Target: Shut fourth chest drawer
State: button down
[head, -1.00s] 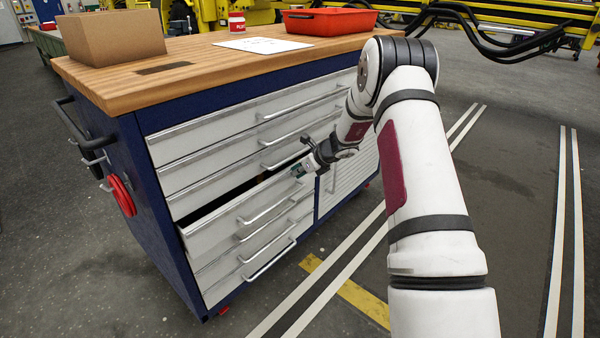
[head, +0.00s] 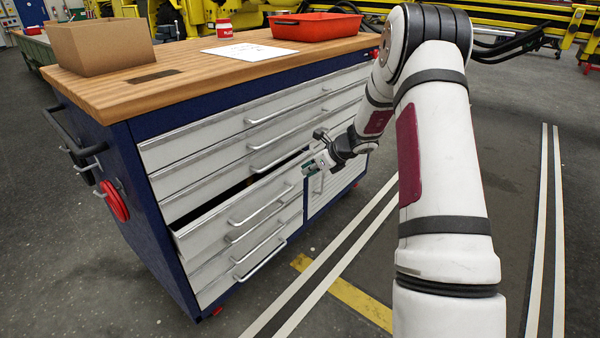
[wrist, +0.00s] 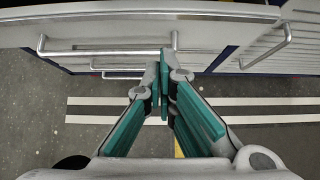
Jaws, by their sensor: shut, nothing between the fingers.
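The chest's open drawer (head: 235,212) is a pale grey front with a bar handle, standing out below the shut upper drawers. A dark gap shows above it. My gripper (head: 306,169) is at the right end of this drawer's front, near the handle's right end. In the wrist view my gripper (wrist: 165,62) has its teal-padded fingers together, with nothing between them. The tips overlap the right end of a bar handle (wrist: 105,52) there; I cannot tell whether they touch it. The drawer's inside is mostly hidden.
The blue chest has a wooden top (head: 200,75) holding a cardboard box (head: 97,45), a white sheet (head: 250,51), a red tray (head: 315,27) and a red-and-white can (head: 224,28). Further shut drawers lie below. The floor at the right is clear.

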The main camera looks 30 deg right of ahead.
jog(key=s+a+b, duration=0.1)
jog(key=s+a, duration=0.2)
jog(key=a, duration=0.4)
jog(key=s+a+r+b, duration=0.1)
jog(key=s+a, duration=0.2)
jog(key=a, duration=0.3)
jog(key=s+a+b, duration=0.1)
jog(key=s+a, duration=0.2)
jog(key=a, duration=0.4)
jog(key=b, duration=0.3)
send_near(231, 211)
notch_tip(231, 211, down, 3)
jog(key=s, duration=0.1)
jog(key=shift+w+a+f, duration=0.1)
jog(key=shift+w+a, duration=0.15)
jog(key=shift+w, duration=0.8)
jog(key=shift+w+a+f, duration=0.1)
jog(key=shift+w+a, duration=0.15)
jog(key=shift+w, duration=0.75)
